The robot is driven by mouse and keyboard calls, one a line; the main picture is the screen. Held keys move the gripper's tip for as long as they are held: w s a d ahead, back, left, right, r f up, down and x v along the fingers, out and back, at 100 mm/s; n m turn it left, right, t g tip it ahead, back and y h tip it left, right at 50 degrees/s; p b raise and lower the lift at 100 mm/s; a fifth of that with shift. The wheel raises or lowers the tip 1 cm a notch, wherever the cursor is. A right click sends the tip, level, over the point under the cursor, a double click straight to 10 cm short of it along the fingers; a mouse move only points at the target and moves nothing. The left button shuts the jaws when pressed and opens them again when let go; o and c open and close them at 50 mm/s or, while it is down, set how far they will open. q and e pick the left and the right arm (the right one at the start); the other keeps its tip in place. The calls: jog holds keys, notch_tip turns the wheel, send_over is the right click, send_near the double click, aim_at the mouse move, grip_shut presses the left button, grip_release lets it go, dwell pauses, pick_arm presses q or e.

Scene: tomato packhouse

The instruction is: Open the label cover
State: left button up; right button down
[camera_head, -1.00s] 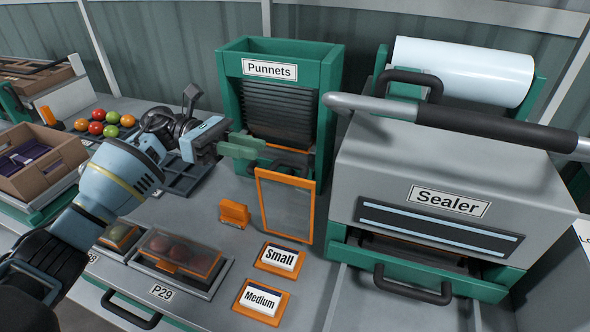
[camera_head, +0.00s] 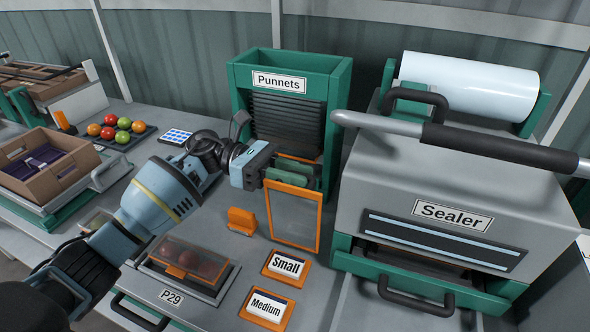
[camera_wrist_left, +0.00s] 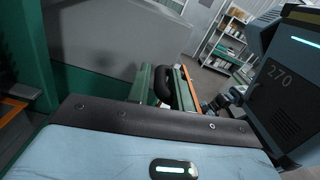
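The label cover (camera_head: 294,219) is a clear panel in an orange frame. It stands raised behind the Small label stack (camera_head: 286,267) and the Medium label stack (camera_head: 266,307), both uncovered. My left gripper (camera_head: 292,175) is at the cover's top edge, its green fingers just behind and above the frame. I cannot tell whether they touch it, or how wide the finger gap is. The wrist view shows mostly the gripper's blue housing (camera_wrist_left: 140,150); its finger gap is not clear there.
The green punnet dispenser (camera_head: 335,85) stands behind my gripper. The grey sealer (camera_head: 375,170), with a long bar handle, is close on the right. A small orange block (camera_head: 241,220) stands left of the cover. A closed punnet (camera_head: 186,258) sits front left.

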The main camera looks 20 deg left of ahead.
pick_arm(q)
jog(key=shift+d, duration=0.2)
jog(key=shift+c, duration=0.2)
grip_shut()
jog(key=w+n+b, duration=0.1)
jog(key=w+f+n+b, duration=0.1)
jog(key=w+b, duration=0.1)
jog(key=w+n+b, duration=0.1)
jog(key=w, duration=0.1)
jog(key=shift+w+d+f, duration=0.1)
jog(key=shift+f, duration=0.2)
